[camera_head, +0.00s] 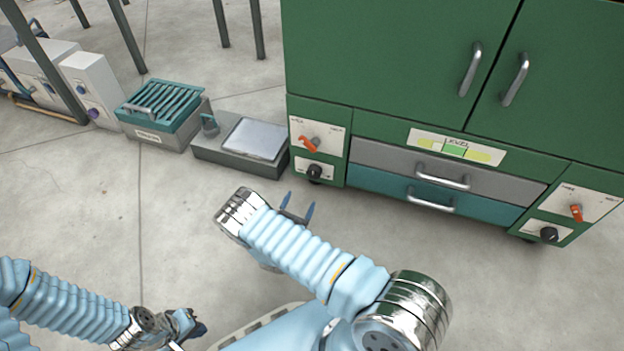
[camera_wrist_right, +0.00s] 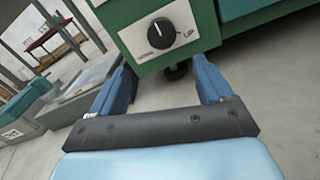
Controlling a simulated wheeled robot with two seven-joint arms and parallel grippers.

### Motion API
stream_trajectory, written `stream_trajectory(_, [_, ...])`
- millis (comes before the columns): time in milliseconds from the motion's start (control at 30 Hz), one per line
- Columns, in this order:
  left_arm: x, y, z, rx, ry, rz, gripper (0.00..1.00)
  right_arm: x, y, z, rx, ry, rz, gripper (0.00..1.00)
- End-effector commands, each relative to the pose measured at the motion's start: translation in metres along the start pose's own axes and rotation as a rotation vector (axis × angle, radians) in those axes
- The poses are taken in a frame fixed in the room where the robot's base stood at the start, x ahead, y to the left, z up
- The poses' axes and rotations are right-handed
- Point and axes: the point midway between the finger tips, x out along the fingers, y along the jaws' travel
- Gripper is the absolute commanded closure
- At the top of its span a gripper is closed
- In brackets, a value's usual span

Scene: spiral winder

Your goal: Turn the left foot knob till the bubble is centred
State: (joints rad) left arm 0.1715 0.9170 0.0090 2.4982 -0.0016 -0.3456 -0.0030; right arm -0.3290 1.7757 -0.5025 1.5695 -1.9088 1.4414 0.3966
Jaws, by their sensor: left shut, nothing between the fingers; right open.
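The left foot knob (camera_head: 314,171) is a black dial on a white plate at the cabinet's lower left corner. It also shows in the right wrist view (camera_wrist_right: 161,32), its white pointer mark towards the upper left, with "UP" printed to its right. The level strip (camera_head: 455,147) has a green middle and yellow sides; a pale bubble (camera_head: 437,146) appears left of the green. My right gripper (camera_head: 299,205) is open and empty, short of the knob and apart from it; the knob lies ahead between its fingers (camera_wrist_right: 165,78). My left gripper (camera_head: 193,328) is shut and empty, low over the floor.
An orange lever (camera_head: 310,144) sits just above the knob. Another black knob (camera_head: 548,234) and orange lever (camera_head: 576,212) are at the cabinet's right. Drawer handles (camera_head: 442,176) stick out between. A grey box (camera_head: 215,158) stands left of the cabinet. The floor in front is clear.

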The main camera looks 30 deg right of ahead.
Motion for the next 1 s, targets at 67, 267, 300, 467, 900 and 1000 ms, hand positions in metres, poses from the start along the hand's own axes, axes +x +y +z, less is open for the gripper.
stream_trajectory(67, [0.002,-0.001,0.000,0.000,0.000,0.000,1.00,0.017,-0.002,0.000,0.001,-0.002,-0.006,0.21])
stream_trajectory(267, [0.008,-0.002,0.000,0.000,-0.002,0.002,1.00,0.064,-0.003,-0.001,0.002,-0.001,-0.009,0.21])
stream_trajectory(300, [0.009,-0.003,0.001,0.000,-0.002,0.002,1.00,0.073,-0.004,-0.001,0.000,-0.001,-0.009,0.21])
stream_trajectory(467, [0.014,-0.004,0.001,0.001,-0.003,0.003,1.00,0.102,-0.004,0.000,0.001,-0.001,-0.010,0.21])
stream_trajectory(900, [0.015,-0.004,0.001,0.000,-0.002,0.003,1.00,0.122,-0.003,0.000,-0.001,0.002,-0.009,0.21])
stream_trajectory(1000, [0.015,-0.004,0.001,0.000,-0.002,0.003,1.00,0.122,-0.003,0.000,-0.001,0.002,-0.009,0.27])
